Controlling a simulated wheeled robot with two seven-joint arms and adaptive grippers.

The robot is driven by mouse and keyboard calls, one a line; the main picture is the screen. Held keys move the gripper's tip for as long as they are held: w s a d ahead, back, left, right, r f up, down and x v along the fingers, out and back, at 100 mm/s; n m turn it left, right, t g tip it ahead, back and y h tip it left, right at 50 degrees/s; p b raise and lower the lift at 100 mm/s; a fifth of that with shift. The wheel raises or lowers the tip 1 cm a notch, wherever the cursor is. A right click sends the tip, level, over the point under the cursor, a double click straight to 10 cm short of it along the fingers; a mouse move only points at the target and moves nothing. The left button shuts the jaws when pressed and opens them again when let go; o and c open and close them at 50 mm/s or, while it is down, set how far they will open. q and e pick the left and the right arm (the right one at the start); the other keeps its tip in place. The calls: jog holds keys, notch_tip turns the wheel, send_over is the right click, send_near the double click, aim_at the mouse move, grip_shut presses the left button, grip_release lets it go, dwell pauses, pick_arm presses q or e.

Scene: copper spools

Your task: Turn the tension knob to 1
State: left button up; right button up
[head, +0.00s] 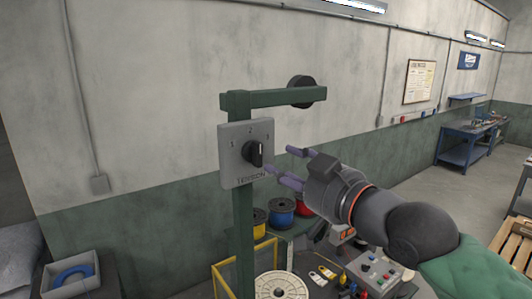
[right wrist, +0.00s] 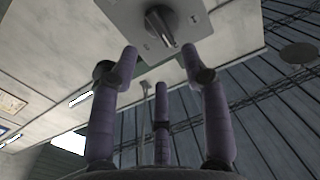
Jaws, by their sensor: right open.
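The tension knob (head: 254,153) is a black knob on a grey plate (head: 232,172) marked 1 at the left, 2 at the top and 3 at the right, with TENSION below. Its grip bar stands out from the plate; which number it points to I cannot tell for sure. My right gripper (head: 281,161) is open and empty, just right of the plate, its fingers pointing toward the knob and apart from it. In the right wrist view the knob (right wrist: 161,24) shows beyond the spread purple fingers (right wrist: 160,62). My left gripper is not in view.
A green post (head: 243,225) carries the plate, with a crossbar (head: 270,97) and a black roller (head: 301,91) above my gripper. Below are spools, including a blue one (head: 281,212), and a grey control box (head: 378,274). Space between my fingers and the knob is clear.

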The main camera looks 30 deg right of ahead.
aim_at(262, 153)
jog(key=w, duration=0.5)
jog(key=w+p, duration=0.1)
jog(key=w, duration=0.1)
jog(key=shift+w+a, duration=0.25)
grip_shut()
